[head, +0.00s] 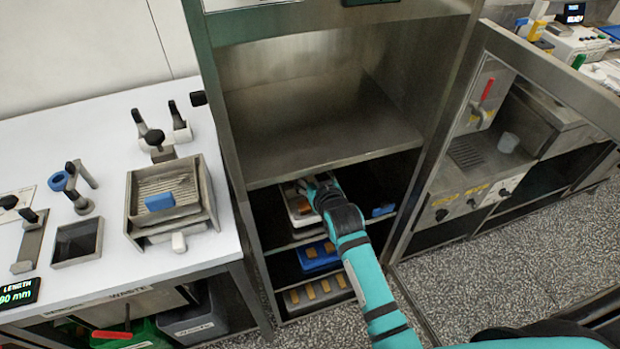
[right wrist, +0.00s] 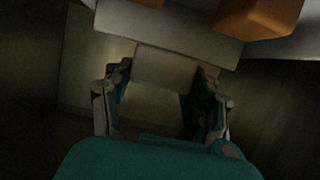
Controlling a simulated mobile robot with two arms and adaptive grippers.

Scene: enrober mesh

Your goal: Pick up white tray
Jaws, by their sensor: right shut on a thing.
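The white tray (head: 289,203) sits on the upper of the lower shelves inside the metal cabinet in the head view, with brown pieces on it. My right gripper (head: 319,187) reaches into the cabinet and is at the tray's right side, partly covering it. In the dim right wrist view the tray's pale side (right wrist: 165,28) runs across the top, with orange-brown blocks (right wrist: 262,17) above it. There my right gripper's fingers (right wrist: 162,95) are shut on a pale tab of the tray. My left gripper is not in view.
A blue tray (head: 318,262) and a grey tray (head: 297,305) with several brown pieces are on the levels below. The metal cabinet wall (head: 225,165) and the open door (head: 440,130) flank the shelf. A white worktable (head: 100,110) with fixtures stands to the left.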

